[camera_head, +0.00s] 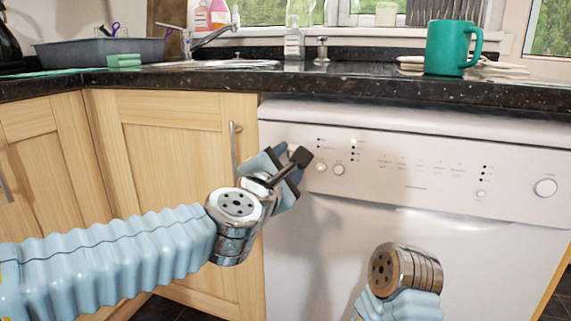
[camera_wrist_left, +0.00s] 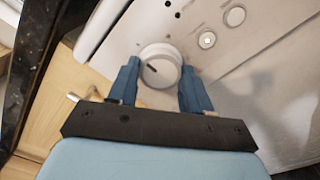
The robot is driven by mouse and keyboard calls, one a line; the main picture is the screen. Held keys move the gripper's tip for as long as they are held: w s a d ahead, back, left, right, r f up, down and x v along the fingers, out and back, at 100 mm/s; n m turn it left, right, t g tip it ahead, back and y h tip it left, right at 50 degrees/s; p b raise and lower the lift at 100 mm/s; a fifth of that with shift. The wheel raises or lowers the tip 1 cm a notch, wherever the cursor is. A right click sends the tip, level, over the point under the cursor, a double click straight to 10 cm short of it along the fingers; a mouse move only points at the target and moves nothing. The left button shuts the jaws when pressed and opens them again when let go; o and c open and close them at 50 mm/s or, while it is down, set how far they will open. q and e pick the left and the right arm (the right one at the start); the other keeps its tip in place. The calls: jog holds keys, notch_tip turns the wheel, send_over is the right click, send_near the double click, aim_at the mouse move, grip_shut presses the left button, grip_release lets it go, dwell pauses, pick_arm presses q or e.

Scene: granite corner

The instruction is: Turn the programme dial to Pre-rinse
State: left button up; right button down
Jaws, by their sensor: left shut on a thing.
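The programme dial (camera_wrist_left: 160,62) is a round white knob with a short dark pointer mark, seen in the left wrist view on the white dishwasher panel. The mark slants toward the upper left in that view. My left gripper (camera_wrist_left: 157,76) has its blue fingers on either side of the dial, shut on it. In the head view my left gripper (camera_head: 287,162) is at the left end of the dishwasher's control panel (camera_head: 420,165) and hides most of the dial. The labels around the dial are too small to read. My right gripper is out of view; only part of that arm shows.
Two small round buttons (camera_head: 330,168) are just right of the dial, with a larger knob (camera_head: 545,187) at the far right. A cupboard door handle (camera_head: 234,145) is close left of my gripper. The dark counter edge (camera_head: 300,97) runs above, with a green mug (camera_head: 447,47).

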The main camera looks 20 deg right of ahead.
pick_arm(q)
jog(key=o, duration=1)
jog(key=shift+o, duration=0.2)
jog(key=v, duration=1.3)
jog(key=shift+s+a, duration=0.25)
jog(key=shift+s, duration=0.05)
jog(key=shift+f, duration=0.1)
